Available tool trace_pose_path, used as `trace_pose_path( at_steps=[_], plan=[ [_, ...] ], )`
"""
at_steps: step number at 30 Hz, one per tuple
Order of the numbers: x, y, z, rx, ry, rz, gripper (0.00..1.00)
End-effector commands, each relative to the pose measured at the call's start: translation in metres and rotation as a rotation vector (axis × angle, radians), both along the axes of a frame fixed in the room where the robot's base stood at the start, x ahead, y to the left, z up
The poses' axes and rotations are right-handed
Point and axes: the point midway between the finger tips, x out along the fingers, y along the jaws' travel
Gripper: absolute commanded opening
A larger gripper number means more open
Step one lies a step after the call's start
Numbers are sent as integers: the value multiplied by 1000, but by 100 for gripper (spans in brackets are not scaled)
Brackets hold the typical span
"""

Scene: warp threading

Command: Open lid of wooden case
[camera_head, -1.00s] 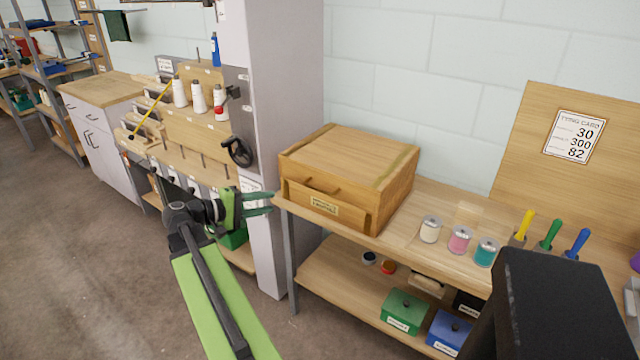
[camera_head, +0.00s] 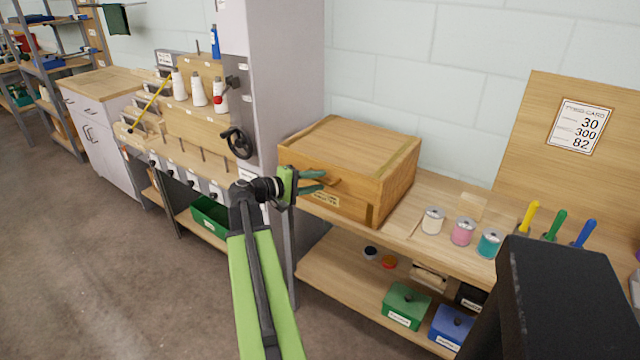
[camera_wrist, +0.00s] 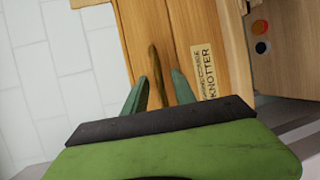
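The wooden case (camera_head: 395,190) stands on the bench against the wall, with its lid (camera_head: 355,145) down. A wooden handle (camera_wrist: 153,70) runs along its front, above a paper label (camera_wrist: 203,75) whose readable part says "KNOTTER". My gripper (camera_head: 320,181) is at the front of the case, over the handle and part of the label in the head view. In the wrist view my two green fingers (camera_wrist: 158,90) are apart, and the handle shows between them. I cannot tell whether the fingertips touch it.
Cream, pink and teal jars (camera_head: 462,232) stand on the bench right of the case. A grey column (camera_head: 275,80) rises close on the left. The lower shelf holds a green box (camera_head: 406,305) and a blue box (camera_head: 450,326). Open floor lies at left.

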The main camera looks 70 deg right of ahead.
Motion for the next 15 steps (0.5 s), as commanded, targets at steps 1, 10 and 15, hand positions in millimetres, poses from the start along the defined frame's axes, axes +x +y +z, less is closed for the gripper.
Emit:
trace_pose_path(
  at_steps=[1, 10, 15],
  plan=[
    [-3, -4, -2, 0, 0, -1, 33],
    [-7, -9, -2, 0, 0, 0, 33],
    [-7, -9, -2, 0, 0, -1, 18]
  ],
)
